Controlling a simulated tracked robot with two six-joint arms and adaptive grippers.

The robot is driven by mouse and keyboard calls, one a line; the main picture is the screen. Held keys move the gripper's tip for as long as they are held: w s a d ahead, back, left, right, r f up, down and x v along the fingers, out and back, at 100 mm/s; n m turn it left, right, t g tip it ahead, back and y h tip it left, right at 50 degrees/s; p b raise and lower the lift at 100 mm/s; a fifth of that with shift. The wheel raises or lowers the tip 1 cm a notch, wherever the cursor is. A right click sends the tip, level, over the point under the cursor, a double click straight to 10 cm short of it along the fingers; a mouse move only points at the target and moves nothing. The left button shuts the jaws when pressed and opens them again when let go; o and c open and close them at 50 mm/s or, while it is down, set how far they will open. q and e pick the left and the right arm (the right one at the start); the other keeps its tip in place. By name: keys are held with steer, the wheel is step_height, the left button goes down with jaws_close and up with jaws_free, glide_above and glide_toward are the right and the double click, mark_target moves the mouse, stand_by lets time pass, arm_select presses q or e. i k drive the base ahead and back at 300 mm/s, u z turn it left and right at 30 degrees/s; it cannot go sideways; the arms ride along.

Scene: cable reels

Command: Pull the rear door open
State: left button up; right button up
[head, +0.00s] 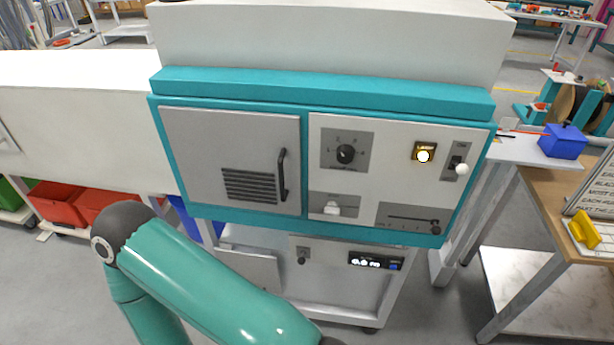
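A grey door (233,158) with a slatted vent is set in the left part of a teal-framed machine front. It looks shut flush in its frame. A dark vertical handle (283,175) sits near its right edge. I cannot tell from this view whether this is the rear door. My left arm comes in at the lower left, below and in front of the machine, and runs out of the bottom edge. Its gripper is out of view. My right arm and gripper are not in view. Nothing touches the handle.
Right of the door is a panel with a black rotary knob (345,154), a lit lamp (424,154) and a switch (456,164). Below stands a white unit with a display (375,262). A wooden-topped table with a yellow object (585,232) and a blue box (563,141) are at right.

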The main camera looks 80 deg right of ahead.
mark_target(244, 160)
steer(key=z, duration=0.05)
steer(key=k, duration=0.1)
steer(key=u, duration=0.6)
steer(key=i, duration=1.05)
steer(key=z, duration=2.65)
steer(key=i, duration=0.6)
steer(key=u, duration=0.15)
steer(key=k, duration=0.5)
steer(key=z, duration=0.15)
